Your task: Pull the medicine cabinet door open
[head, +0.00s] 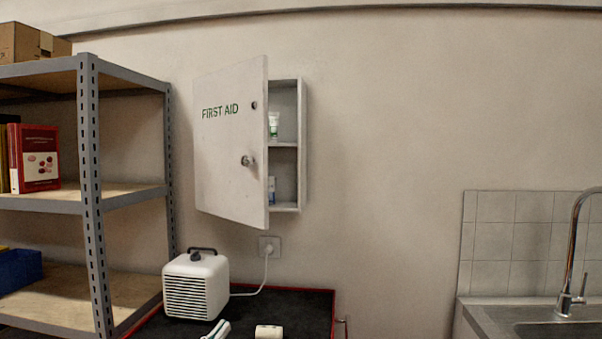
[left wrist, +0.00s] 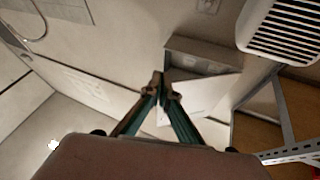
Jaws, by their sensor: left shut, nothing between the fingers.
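The white medicine cabinet (head: 303,150), lettered FIRST AID, hangs on the wall. Its door (head: 225,168) is hinged on the left and stands partly open, swung out toward me. A round knob (head: 247,161) is on the door near its free edge. A white tube and a small bottle show on the shelves inside. In the left wrist view, the picture is turned over and my left gripper's (left wrist: 161,80) fingertips are together and empty. They overlap the pale door (left wrist: 205,95) in that view. No gripper is at the door in the head view. My right gripper is not seen.
A metal shelf rack (head: 90,150) stands close on the left. A white heater (head: 196,285) sits on the dark cart top (head: 300,303) below the cabinet, its cable running to a wall outlet (head: 269,246). A sink with a tap (head: 568,300) is far right. The wall between is clear.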

